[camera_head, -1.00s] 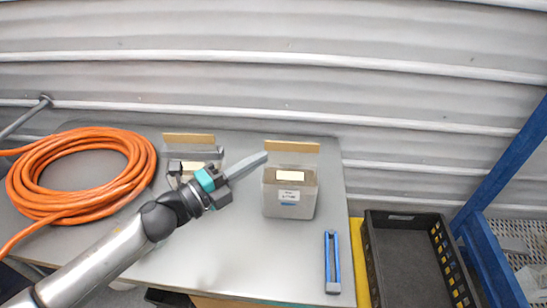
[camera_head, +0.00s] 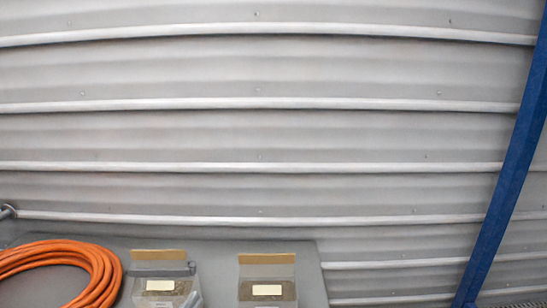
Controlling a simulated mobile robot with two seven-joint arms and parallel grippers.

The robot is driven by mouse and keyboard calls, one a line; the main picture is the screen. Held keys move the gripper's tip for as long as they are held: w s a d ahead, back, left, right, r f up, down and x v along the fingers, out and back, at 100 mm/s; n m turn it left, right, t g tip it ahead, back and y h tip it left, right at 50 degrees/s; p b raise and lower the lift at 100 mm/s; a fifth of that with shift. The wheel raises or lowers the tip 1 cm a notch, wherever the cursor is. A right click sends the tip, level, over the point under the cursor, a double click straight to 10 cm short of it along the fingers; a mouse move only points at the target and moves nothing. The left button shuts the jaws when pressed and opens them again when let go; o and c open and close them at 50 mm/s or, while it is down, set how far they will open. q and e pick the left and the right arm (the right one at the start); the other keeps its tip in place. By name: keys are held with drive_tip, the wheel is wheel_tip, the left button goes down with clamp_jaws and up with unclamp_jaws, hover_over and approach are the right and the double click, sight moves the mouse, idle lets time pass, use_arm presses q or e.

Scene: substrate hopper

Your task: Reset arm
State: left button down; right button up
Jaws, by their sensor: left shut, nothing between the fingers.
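Only the grey tip of my left gripper (camera_head: 193,299) shows, at the bottom edge of the head view. It is shut and empty, by the front right of the left box. The rest of that arm is below the picture. My right gripper is not in view. The left clear box (camera_head: 138,269) has a tan top edge and a pale label. The right clear box (camera_head: 284,271) looks alike and stands apart to its right. Brown material shows in both, and their lower parts are cut off.
The grey table (camera_head: 220,255) shows only as a strip along the bottom. A coiled orange hose (camera_head: 95,262) lies at its left. A ribbed grey wall (camera_head: 260,140) fills most of the view. A blue post (camera_head: 505,175) leans at the right.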

use_arm(q)
drive_tip(key=s+f+n+g+y, duration=0.1)
drive_tip(key=s+f+n+g, duration=0.5)
drive_tip(key=s, duration=0.5)
drive_tip(key=s+f+n+g+y, duration=0.2)
drive_tip(key=s+f+n+g, duration=0.35)
drive_tip(key=s, duration=0.65)
wheel_tip(320, 180, down, 30)
drive_tip(key=s+g+b, duration=0.1)
drive_tip(key=g+b, duration=0.1)
drive_tip(key=b, duration=0.6)
drive_tip(key=s+a+f+b, duration=0.1)
drive_tip(key=s+f+b, duration=0.2)
drive_tip(key=s+f, duration=0.5)
drive_tip(key=s+a+f+g+b, duration=0.1)
drive_tip(key=s+f+b, duration=0.3)
drive_tip(key=s+f, duration=0.4)
wheel_tip(320, 180, down, 6)
drive_tip(key=shift+a+r+m, duration=0.1)
drive_tip(key=shift+a+m, duration=0.35)
drive_tip(key=shift+a, duration=0.15)
